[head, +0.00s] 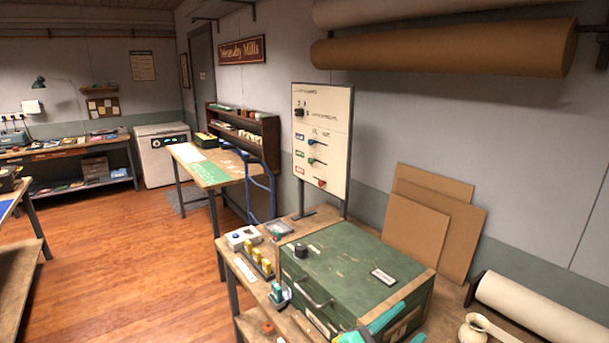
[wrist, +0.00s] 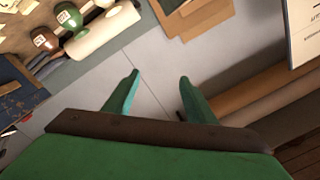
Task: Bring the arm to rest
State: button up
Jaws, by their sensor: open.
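My gripper shows in the wrist view (wrist: 158,78) as two teal fingers set well apart, with nothing between them. Beyond them are a grey wall and brown boards. In the head view, teal parts of my gripper (head: 380,322) show at the bottom edge, in front of the near right corner of a green chest (head: 350,265). Most of the arm is out of frame, and I cannot tell whether the gripper touches the chest.
The chest stands on a wooden bench with yellow pieces (head: 258,262), a white box (head: 243,237) and a panel board (head: 321,140). Cardboard sheets (head: 430,215) lean behind. A white roll (head: 535,310) and a cream jug (head: 473,328) are at right. The wooden floor (head: 120,265) at left is open.

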jog(key=s+a+f+n+t+y, duration=0.2)
jog(key=s+a+f+n+y, duration=0.35)
jog(key=s+f+n, duration=0.35)
jog(key=s+a+f+n+t+y, duration=0.3)
jog(key=s+a+f+n+y, duration=0.3)
jog(key=f, duration=0.5)
jog(key=s+a+n, duration=0.1)
jog(key=s+a, duration=0.2)
jog(key=s, duration=0.4)
jog(key=s+a+f+n+y, duration=0.1)
jog(key=s+a, duration=0.2)
jog(key=s, duration=0.5)
jog(key=s+a+f+g+y, duration=0.1)
jog(key=s+a, duration=0.2)
jog(key=s, duration=0.5)
jog(key=shift+s+a+f+n, duration=0.15)
jog(key=shift+a+f+n, duration=0.1)
jog(key=shift+a+n, duration=0.15)
jog(key=shift+y, duration=0.25)
